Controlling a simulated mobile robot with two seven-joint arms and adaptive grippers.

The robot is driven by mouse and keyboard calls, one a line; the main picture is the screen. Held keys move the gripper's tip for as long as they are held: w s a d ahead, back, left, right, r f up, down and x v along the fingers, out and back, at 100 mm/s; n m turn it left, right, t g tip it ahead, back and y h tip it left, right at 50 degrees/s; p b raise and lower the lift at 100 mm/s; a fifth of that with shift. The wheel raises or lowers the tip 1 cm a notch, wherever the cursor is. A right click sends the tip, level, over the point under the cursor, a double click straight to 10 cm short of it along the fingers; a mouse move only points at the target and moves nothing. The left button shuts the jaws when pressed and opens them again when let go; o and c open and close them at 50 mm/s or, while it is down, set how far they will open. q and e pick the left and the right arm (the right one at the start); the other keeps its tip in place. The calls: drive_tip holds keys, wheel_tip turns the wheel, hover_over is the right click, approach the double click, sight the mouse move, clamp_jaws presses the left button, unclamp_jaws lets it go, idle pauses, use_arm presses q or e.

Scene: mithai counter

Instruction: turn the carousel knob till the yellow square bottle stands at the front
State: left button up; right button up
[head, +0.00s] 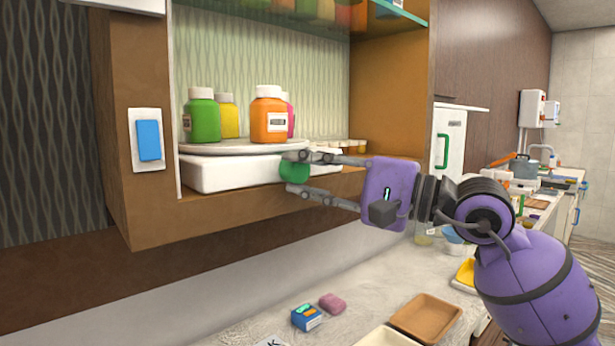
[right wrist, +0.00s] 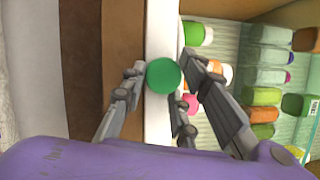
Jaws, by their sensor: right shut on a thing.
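The carousel is a round grey turntable (head: 222,149) on a white base (head: 232,174) inside the wooden cabinet. An orange bottle (head: 269,118) stands at its front. A green bottle (head: 202,117) is at the left, the yellow bottle (head: 228,117) behind between them, and a pink bottle (head: 290,117) mostly hidden behind the orange one. The green knob (head: 294,171) is on the base's front; it also shows in the right wrist view (right wrist: 164,75). My right gripper (head: 300,174) is shut on the knob, one finger above and one below. My left gripper is out of view.
A blue switch (head: 149,140) is on the cabinet's left side. A glass shelf (head: 300,25) with bottles is above. A blue box (head: 306,317), a pink block (head: 332,303) and a brown tray (head: 426,318) lie on the counter below.

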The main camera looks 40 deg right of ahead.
drive_tip(key=shift+w+a+f, duration=0.1)
drive_tip(key=shift+a+f, duration=0.1)
drive_tip(key=shift+f, duration=0.4)
drive_tip(key=o, duration=1)
drive_tip(key=shift+d, duration=0.1)
drive_tip(key=shift+c, duration=0.2)
drive_tip(key=shift+r, duration=0.2)
drive_tip(key=shift+r, duration=0.15)
drive_tip(key=v, duration=1.2)
